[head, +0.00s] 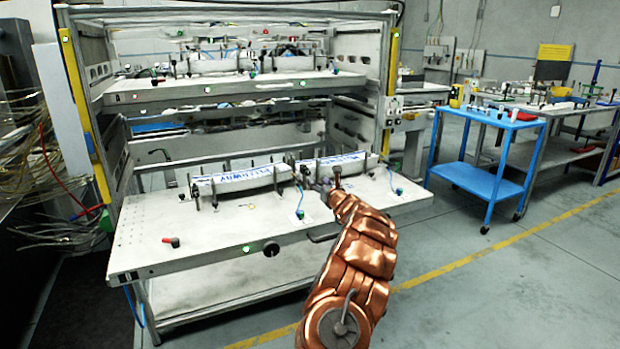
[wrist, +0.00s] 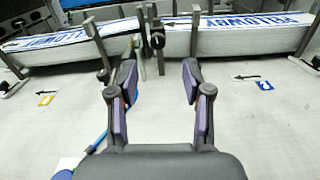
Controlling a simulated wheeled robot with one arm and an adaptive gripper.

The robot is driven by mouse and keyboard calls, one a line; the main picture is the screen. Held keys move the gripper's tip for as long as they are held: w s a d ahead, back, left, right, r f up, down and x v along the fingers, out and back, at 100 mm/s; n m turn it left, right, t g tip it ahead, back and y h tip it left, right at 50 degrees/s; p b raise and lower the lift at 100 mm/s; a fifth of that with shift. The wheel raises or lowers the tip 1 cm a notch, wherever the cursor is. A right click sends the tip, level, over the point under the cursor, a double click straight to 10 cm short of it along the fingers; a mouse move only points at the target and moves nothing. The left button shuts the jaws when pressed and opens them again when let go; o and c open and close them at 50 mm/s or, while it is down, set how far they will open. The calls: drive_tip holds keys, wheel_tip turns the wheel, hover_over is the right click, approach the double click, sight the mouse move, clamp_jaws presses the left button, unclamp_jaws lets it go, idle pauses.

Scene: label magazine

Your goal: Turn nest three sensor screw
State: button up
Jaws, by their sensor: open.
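My gripper (wrist: 158,80) is open and empty in the wrist view, its two dark fingers with purple inner pads apart above the white shelf (wrist: 215,130). Ahead of the fingers stand thin grey posts and a dark clamp-like fitting with a round knob (wrist: 157,40), in front of white label stacks (wrist: 245,38) with blue lettering. I cannot tell which fitting is the nest three sensor screw. In the head view my gripper (head: 332,184) is at the front of the right label stack (head: 345,162), partly hidden by my copper-coloured arm. The left label stack (head: 235,180) lies beside it.
An orange marker (wrist: 46,100) and a blue marker (wrist: 264,86) with arrows lie on the shelf. A blue hose (wrist: 97,143) runs at the left. A red-and-black knob (head: 171,241) lies on the lower shelf. An upper shelf (head: 220,90) overhangs behind. A blue cart (head: 485,180) stands right.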

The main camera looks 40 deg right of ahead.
sight(309, 173)
drive_tip(key=shift+w+d+r, duration=0.1)
drive_tip(key=shift+w+d, duration=0.15)
drive_tip(key=shift+w, duration=0.3)
drive_tip(key=shift+x, duration=0.75)
drive_tip(key=shift+w+d+p, duration=0.1)
drive_tip(key=shift+w+p, duration=0.2)
drive_tip(key=shift+w, duration=0.05)
drive_tip(key=shift+w+d, duration=0.1)
drive_tip(key=shift+w, duration=0.6)
drive_tip(key=shift+w+d+p, duration=0.3)
drive_tip(key=shift+w+d, duration=0.05)
drive_tip(key=shift+w, duration=0.15)
drive_tip(key=shift+w+d, duration=0.1)
drive_tip(key=shift+w, duration=0.7)
